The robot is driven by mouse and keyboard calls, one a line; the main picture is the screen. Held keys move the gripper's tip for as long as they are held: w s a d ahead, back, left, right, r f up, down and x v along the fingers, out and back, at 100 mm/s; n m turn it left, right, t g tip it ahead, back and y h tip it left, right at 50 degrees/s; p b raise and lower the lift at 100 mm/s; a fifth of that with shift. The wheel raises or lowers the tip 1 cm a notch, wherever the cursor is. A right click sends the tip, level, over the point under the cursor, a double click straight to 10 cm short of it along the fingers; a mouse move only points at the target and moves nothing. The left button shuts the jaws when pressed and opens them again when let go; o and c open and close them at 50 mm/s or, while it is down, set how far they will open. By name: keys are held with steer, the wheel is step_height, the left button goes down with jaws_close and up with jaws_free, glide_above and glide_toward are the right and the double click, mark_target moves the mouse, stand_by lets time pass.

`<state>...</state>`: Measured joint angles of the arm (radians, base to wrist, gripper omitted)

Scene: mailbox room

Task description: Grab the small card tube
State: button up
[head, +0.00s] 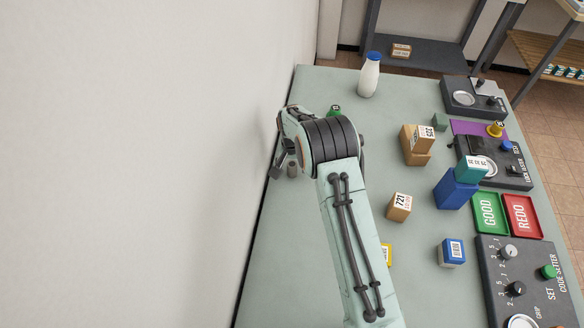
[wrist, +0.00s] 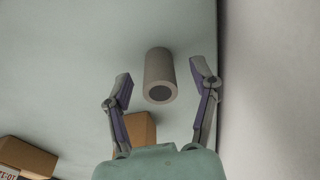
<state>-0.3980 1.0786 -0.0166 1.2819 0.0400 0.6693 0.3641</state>
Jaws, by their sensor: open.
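The small card tube (wrist: 159,76) is a grey-brown cylinder with a dark opening in its near end. In the wrist view it lies between and slightly beyond the two fingers of my gripper (wrist: 161,82), with a gap on both sides. My gripper is open and holds nothing. In the head view the tube (head: 292,170) shows as a small piece beside my gripper (head: 281,168), near the table's left edge by the wall. My arm hides part of that area.
The pale green table (head: 290,235) runs along a white wall (head: 120,160) close to my gripper. A white bottle (head: 369,76) with a blue cap stands at the back. Boxes (head: 412,150), a green tray (head: 487,212), a red tray (head: 522,215) and dark control panels (head: 530,275) fill the right side.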

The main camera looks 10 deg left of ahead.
steer(key=c, duration=0.9)
steer(key=shift+o, duration=0.2)
